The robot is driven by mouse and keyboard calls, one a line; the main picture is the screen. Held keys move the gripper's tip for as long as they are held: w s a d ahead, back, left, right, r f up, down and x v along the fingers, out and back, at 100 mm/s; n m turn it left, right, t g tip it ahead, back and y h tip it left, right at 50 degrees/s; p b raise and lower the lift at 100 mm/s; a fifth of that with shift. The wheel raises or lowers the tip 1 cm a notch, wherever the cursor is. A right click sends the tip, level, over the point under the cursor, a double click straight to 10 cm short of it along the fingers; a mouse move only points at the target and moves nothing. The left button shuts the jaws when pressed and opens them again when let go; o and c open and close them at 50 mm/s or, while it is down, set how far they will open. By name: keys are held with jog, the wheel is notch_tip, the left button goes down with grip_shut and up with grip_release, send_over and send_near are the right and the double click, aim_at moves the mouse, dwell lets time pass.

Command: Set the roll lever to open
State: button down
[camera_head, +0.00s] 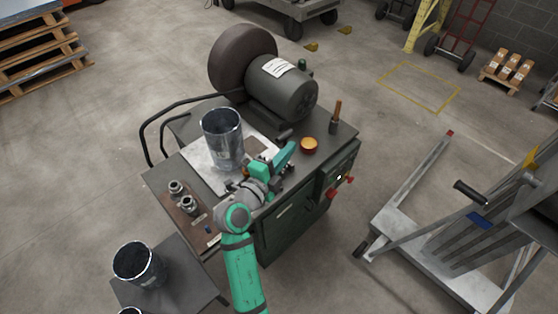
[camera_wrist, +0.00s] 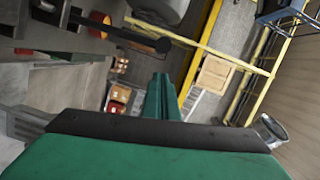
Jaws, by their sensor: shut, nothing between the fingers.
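My gripper (camera_head: 288,152) is green and hovers over the front part of the dark green machine cabinet (camera_head: 285,225). In the wrist view its two fingers (camera_wrist: 161,80) are closed together with nothing between them. A dark bar with a rounded end (camera_wrist: 140,38) shows beyond the fingertips in the wrist view, apart from them. It may be the roll lever, but I cannot tell for sure. In the head view a short dark cylinder (camera_head: 285,134) lies just behind the gripper. Red knobs (camera_head: 334,193) are on the cabinet's front right. My arm hides part of the cabinet top.
A metal duct cylinder (camera_head: 222,138) stands on a plate left of my gripper. A large motor (camera_head: 283,88) sits behind. An orange round pot (camera_head: 309,145) and an upright wooden-handled tool (camera_head: 336,118) are to the right. A grey frame with a black handle (camera_head: 471,191) stands further right.

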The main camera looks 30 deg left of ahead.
aim_at(283, 140)
jog(key=shift+w+a+f, duration=0.15)
jog(key=shift+w+a, duration=0.45)
jog(key=shift+w+a+f, duration=0.15)
jog(key=shift+w+a, duration=0.4)
jog(key=shift+a, duration=0.05)
jog(key=shift+w+a+f, duration=0.15)
jog(key=shift+w+a, duration=0.05)
jog(key=shift+a, duration=0.4)
